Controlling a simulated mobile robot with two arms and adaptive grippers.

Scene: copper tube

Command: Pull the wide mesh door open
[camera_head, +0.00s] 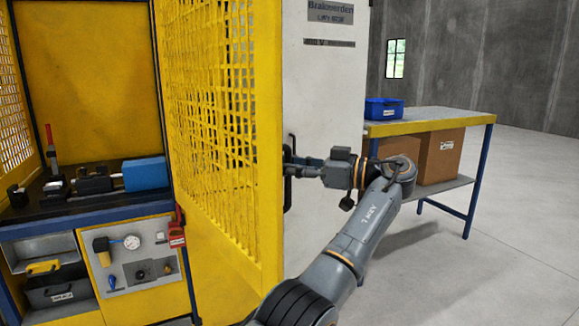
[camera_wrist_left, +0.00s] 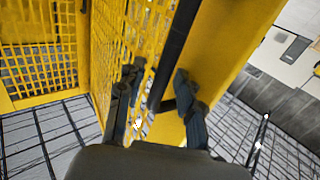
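The wide yellow mesh door (camera_head: 212,120) stands swung out from the yellow machine enclosure in the head view, so the inside shows at left. A dark upright handle (camera_head: 287,190) is on the door's outer side near its free edge. My left gripper (camera_head: 297,167) is at this handle, partly hidden by the door edge. In the left wrist view, the dark handle bar (camera_wrist_left: 176,48) runs between the two fingers of my left gripper (camera_wrist_left: 155,95). The fingers are spread on either side of the bar, with a gap visible. My right gripper is in neither view.
A workbench (camera_head: 440,119) with a blue bin (camera_head: 384,109) on top and cardboard boxes (camera_head: 440,155) below stands right of my arm. A red lock-like piece (camera_head: 176,232) hangs at the enclosure's front. The floor at right is clear.

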